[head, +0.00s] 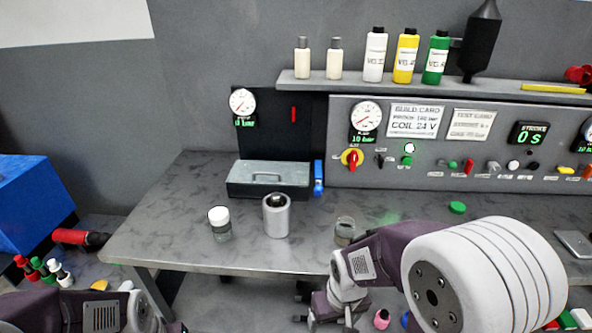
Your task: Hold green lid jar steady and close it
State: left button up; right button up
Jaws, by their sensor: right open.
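A small clear jar (345,230) stands upright without a lid near the table's front edge, right of the middle. Its lower part is close behind my right arm in the picture. A round green lid (457,208) lies flat on the table to its right, apart from the jar. My right gripper (318,303) hangs low in front of the table edge, below the jar in the picture. It is open and holds nothing that I can see. My left arm shows at the lower left corner; its gripper is out of the picture.
A white-lidded jar (219,222) and a metal cylinder (276,215) stand left of the clear jar. A grey toolbox (268,180) sits behind them. A control panel (460,150) and a bottle shelf (430,87) back the table (165,225). The left tabletop is clear.

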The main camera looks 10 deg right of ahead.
aim_at(345, 228)
jog(key=z, duration=1.8)
jog(key=i+l+u, duration=0.7)
jog(key=u, duration=0.15)
jog(key=i+l+u, duration=0.35)
jog(key=l+u, duration=0.2)
jog(key=l, duration=0.2)
jog(key=i+l+u, duration=0.1)
jog(key=l+u, duration=0.45)
jog(key=l, duration=0.25)
jog(key=l+u, duration=0.3)
jog(key=l, duration=0.15)
jog(key=i, duration=0.05)
